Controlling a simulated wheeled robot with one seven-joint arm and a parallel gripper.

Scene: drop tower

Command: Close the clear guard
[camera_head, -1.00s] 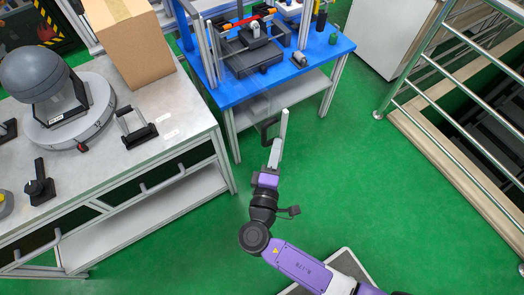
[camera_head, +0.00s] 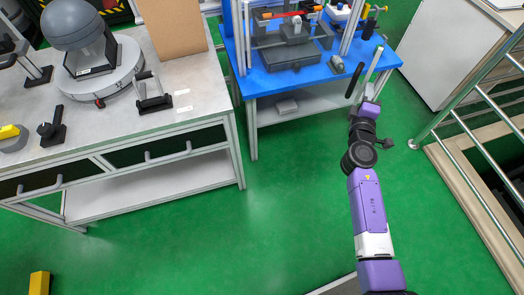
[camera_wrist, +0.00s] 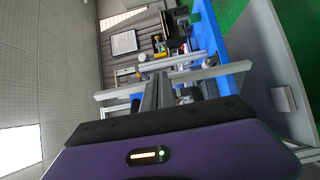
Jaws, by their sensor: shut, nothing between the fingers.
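The drop tower stands on the blue table (camera_head: 272,84), with upright metal posts and a dark base block (camera_head: 288,57) between them. An orange-red bar (camera_head: 290,14) crosses above the base. I cannot make out the clear guard's panel or its position in either view. My gripper (camera_head: 369,58) is in front of the blue table's right part, pointing away from me. In the wrist view its fingers (camera_wrist: 157,92) are together and hold nothing, with metal frame bars and the blue table beyond them.
A grey bench (camera_head: 190,112) at left carries a dark dome on a round base (camera_head: 100,75), a cardboard box (camera_head: 172,25) and small black fixtures. A metal railing (camera_head: 480,140) is at right. Green floor (camera_head: 275,215) is clear between. A yellow block (camera_head: 39,284) is at lower left.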

